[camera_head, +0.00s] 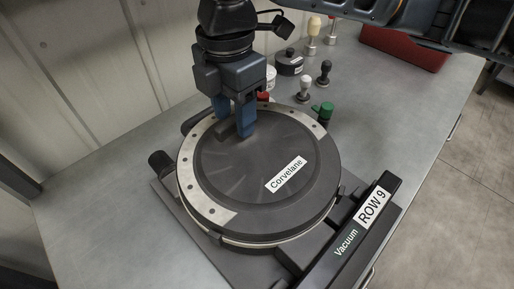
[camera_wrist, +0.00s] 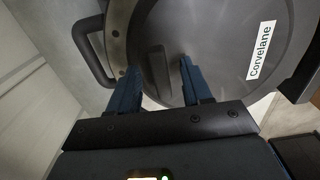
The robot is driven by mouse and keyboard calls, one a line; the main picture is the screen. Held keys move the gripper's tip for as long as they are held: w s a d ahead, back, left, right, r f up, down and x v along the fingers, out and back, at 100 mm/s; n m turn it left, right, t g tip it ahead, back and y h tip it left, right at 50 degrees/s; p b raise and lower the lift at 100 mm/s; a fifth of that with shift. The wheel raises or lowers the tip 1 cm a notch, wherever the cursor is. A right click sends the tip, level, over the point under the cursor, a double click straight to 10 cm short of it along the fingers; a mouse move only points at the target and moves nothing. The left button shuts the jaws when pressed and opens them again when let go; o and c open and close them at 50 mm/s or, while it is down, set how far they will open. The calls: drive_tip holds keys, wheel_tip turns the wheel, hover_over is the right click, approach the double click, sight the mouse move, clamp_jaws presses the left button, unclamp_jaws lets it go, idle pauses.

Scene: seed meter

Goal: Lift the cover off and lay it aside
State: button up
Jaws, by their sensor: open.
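The cover (camera_head: 265,190) is a dark grey round disc with a "Corvelane" label, lying flat on the seed meter (camera_head: 225,242). A raised bar handle (camera_wrist: 160,72) stands on the cover and shows between my fingers in the wrist view. My gripper (camera_head: 234,122) is open, pointing down over the cover's far left part. In the wrist view my blue fingers (camera_wrist: 158,82) are on either side of the handle's near end. I cannot tell whether they touch it or how far down they reach.
A black bar labelled "Vacuum ROW 9" (camera_head: 345,240) runs along the front right. Small knobs (camera_head: 305,90), a dark round tin (camera_head: 289,62) and a green-topped part (camera_head: 324,112) stand behind. A red bin (camera_head: 400,48) is at the back right. The grey bench (camera_head: 100,190) is clear on the left.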

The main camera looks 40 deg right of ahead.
clamp_jaws()
idle(0.4)
wheel_tip(320, 180, up, 10)
idle(0.7)
